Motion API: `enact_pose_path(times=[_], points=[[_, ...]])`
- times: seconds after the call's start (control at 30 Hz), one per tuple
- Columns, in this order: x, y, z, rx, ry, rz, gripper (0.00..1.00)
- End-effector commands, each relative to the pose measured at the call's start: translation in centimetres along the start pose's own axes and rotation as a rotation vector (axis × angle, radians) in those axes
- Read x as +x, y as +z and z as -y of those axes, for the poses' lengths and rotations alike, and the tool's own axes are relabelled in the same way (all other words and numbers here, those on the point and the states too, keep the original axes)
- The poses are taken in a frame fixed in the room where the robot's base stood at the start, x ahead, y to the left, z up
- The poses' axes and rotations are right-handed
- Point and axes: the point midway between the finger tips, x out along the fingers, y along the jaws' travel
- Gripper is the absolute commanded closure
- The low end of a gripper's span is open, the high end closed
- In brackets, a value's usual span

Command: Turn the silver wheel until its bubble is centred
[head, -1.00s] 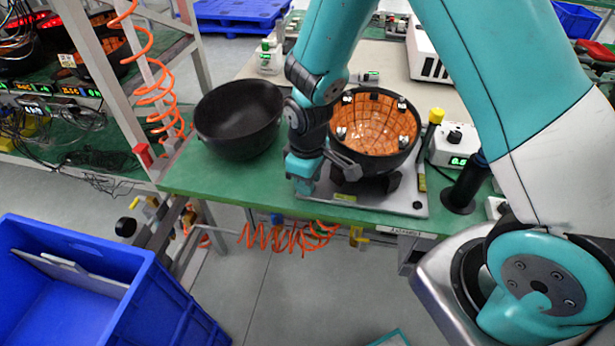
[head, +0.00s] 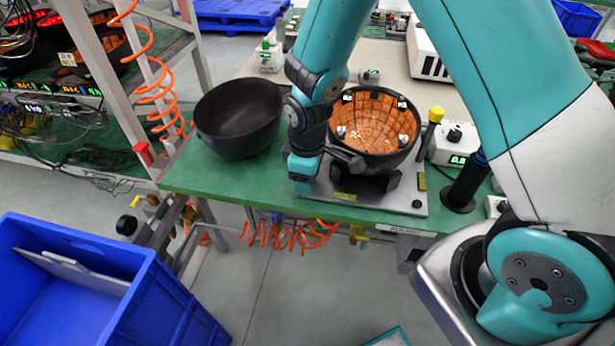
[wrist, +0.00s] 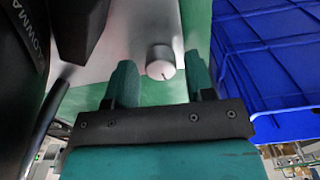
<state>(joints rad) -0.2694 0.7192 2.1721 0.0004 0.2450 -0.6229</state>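The silver wheel (wrist: 160,62) is a small round knob with a dark mark on its rim, seen in the wrist view at the edge of the pale base plate. My gripper (wrist: 161,80) is open, one teal finger on each side of the wheel, with visible gaps; I cannot tell whether either finger touches it. In the head view my gripper (head: 304,186) is at the left front corner of the base plate (head: 385,204) and hides the wheel. A yellow-green level vial (head: 346,196) lies on the plate's front edge and another (head: 421,182) on its right. Their bubbles are too small to read.
A black bowl with an orange tiled inside (head: 375,122) stands on the plate, close to my wrist. An empty black bowl (head: 238,120) sits to the left on the green table. A blue crate (head: 165,300) is on the floor at lower left.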

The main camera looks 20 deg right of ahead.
Motion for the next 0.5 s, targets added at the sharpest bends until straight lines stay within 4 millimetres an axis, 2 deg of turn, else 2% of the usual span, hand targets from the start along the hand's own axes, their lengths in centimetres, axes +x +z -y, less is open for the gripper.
enact_pose_path(times=[0.33,0.5], points=[[-0.2,0.1,0.1,0.000,-0.002,0.002,0.43],[-2.3,0.0,0.0,0.000,0.000,0.000,0.43]])
